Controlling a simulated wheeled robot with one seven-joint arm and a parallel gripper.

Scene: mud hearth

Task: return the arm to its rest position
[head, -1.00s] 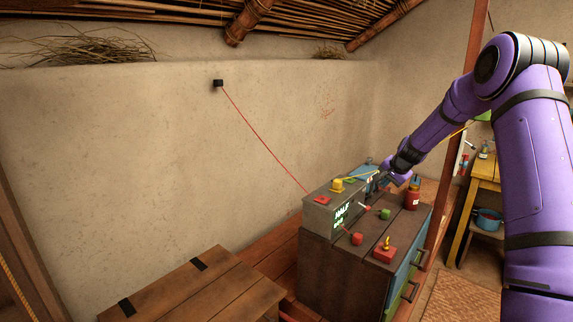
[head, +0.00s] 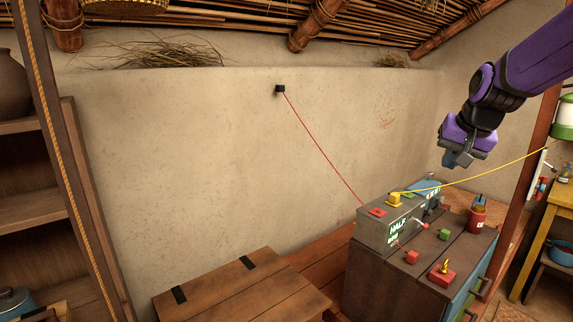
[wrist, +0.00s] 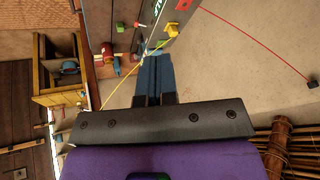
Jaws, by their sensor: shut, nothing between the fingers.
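My purple arm comes in from the upper right of the head view, with my gripper (head: 455,159) hanging in the air in front of the back wall. It is above the grey box (head: 374,236) and apart from it. In the wrist view the fingers of my gripper (wrist: 154,62) lie together, with nothing visible between them. The grey box, with a lit panel reading "HALF", stands on the dark wooden cabinet (head: 345,290). A yellow block (head: 395,200) and a red pad (head: 377,212) are on top of the box.
A red cord (head: 325,152) runs from a black wall fitting (head: 280,89) to the box. A yellow cord (head: 490,173) stretches right from the box, below my gripper. Small blocks and a red jar (head: 477,216) stand on the cabinet. A wooden chest (head: 240,290) is at front.

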